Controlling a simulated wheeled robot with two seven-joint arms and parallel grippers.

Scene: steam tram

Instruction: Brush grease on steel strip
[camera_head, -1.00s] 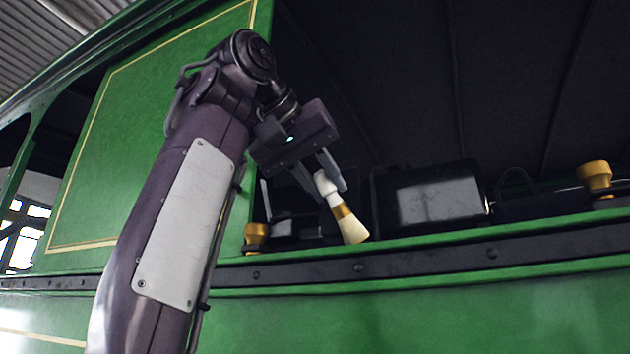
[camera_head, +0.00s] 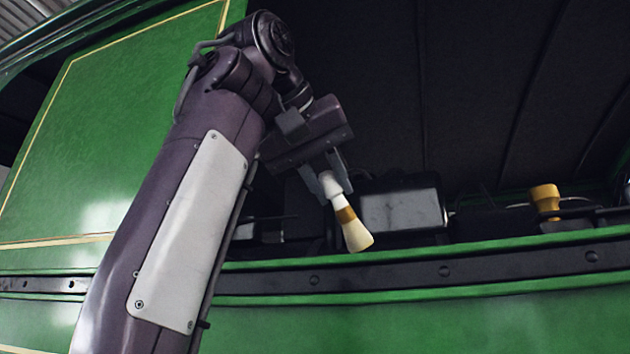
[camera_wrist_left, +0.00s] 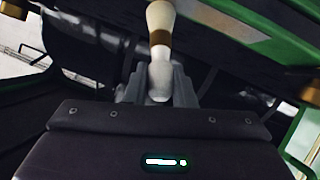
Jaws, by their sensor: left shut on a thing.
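My left gripper (camera_head: 334,184) is shut on the white handle of a brush (camera_head: 349,222). The brush has a brass-coloured band and pale bristles, and it tilts with the bristles pointing down and to the right. In the left wrist view the brush (camera_wrist_left: 160,52) stands out from between the gripper's fingers (camera_wrist_left: 158,88). My right gripper is out of view. No grease can be told on the strip.
The green tram body (camera_head: 120,150) stands close behind my arm. Above the strip is a dark opening with a grey box (camera_head: 403,208) and a brass-coloured fitting (camera_head: 546,202) near its ledge. The space in front of the strip to the right is clear.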

